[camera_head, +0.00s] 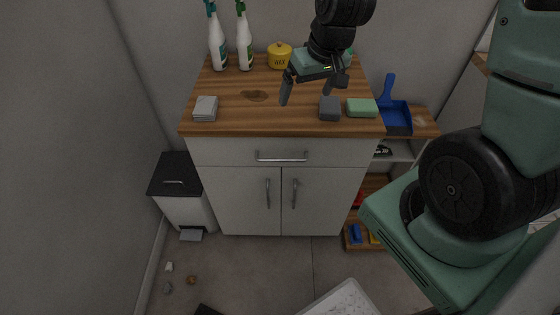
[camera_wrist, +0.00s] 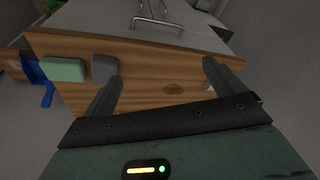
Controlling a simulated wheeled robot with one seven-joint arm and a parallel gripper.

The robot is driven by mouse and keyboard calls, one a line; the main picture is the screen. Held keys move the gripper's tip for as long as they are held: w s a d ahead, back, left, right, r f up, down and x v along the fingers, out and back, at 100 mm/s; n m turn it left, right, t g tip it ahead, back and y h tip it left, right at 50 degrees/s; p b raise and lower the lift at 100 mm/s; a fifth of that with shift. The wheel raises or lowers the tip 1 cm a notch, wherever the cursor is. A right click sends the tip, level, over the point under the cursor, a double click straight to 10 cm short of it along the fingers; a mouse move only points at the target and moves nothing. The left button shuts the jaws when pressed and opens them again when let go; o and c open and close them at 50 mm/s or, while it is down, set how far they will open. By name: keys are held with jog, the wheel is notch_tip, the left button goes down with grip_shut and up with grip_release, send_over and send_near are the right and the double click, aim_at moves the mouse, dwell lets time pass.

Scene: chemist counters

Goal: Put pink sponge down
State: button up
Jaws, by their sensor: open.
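My gripper (camera_head: 306,92) is open and empty above the wooden top of the white cabinet (camera_head: 240,118). Its two fingers also show spread apart in the wrist view (camera_wrist: 160,76), with bare wood between them. I see no sponge that looks pink in either view. A dark grey block (camera_head: 329,108) lies on the top near the right finger. A green sponge (camera_head: 361,108) lies just right of it. In the wrist view the grey block (camera_wrist: 104,67) is partly hidden behind a finger, and the green sponge (camera_wrist: 63,69) is at its left.
Two spray bottles (camera_head: 217,42) and a yellow wax tin (camera_head: 279,56) stand at the back. A pale stack (camera_head: 205,108) lies at the left front. A blue dustpan (camera_head: 395,115) is on the right shelf. A bin (camera_head: 184,190) stands left; small debris (camera_head: 191,280) lies on the floor.

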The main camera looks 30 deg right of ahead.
jog(key=s+a+r+n+g, duration=0.1)
jog(key=s+a+n, duration=0.3)
jog(key=s+a, duration=0.5)
jog(key=s+a+r+n+g, duration=0.2)
jog(key=s+a+r+n, duration=0.2)
jog(key=s+a, duration=0.6)
jog(key=shift+s+r+n, duration=0.2)
jog(key=shift+r+n, duration=0.05)
jog(key=shift+n, duration=0.15)
jog(key=shift+a, duration=0.15)
